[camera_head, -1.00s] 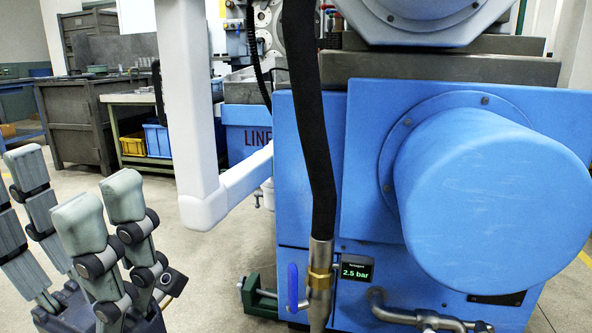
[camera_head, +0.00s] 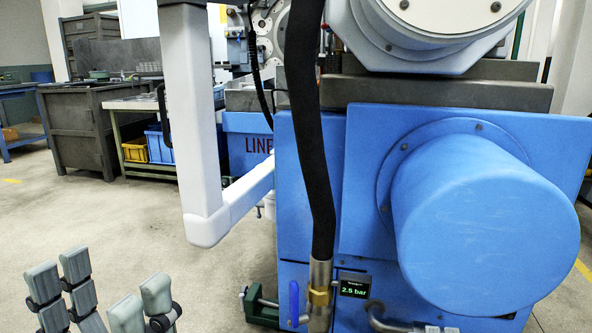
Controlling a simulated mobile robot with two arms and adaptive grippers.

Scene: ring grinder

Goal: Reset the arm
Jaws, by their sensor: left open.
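My left gripper (camera_head: 100,295) shows at the lower left of the head view. Its grey-green padded fingers point up and stand apart, with nothing between them. Its base is cut off by the bottom edge. It is over the floor, to the left of the blue machine (camera_head: 310,190) and apart from it. My right gripper is not in view.
A black hose (camera_head: 308,130) runs down the machine front to a brass fitting with a blue lever (camera_head: 294,303). A gauge (camera_head: 353,288) reads 2.5 bar. A white frame (camera_head: 192,130) stands left of it. The pale floor (camera_head: 120,220) at left is clear. Workbenches (camera_head: 80,125) stand behind.

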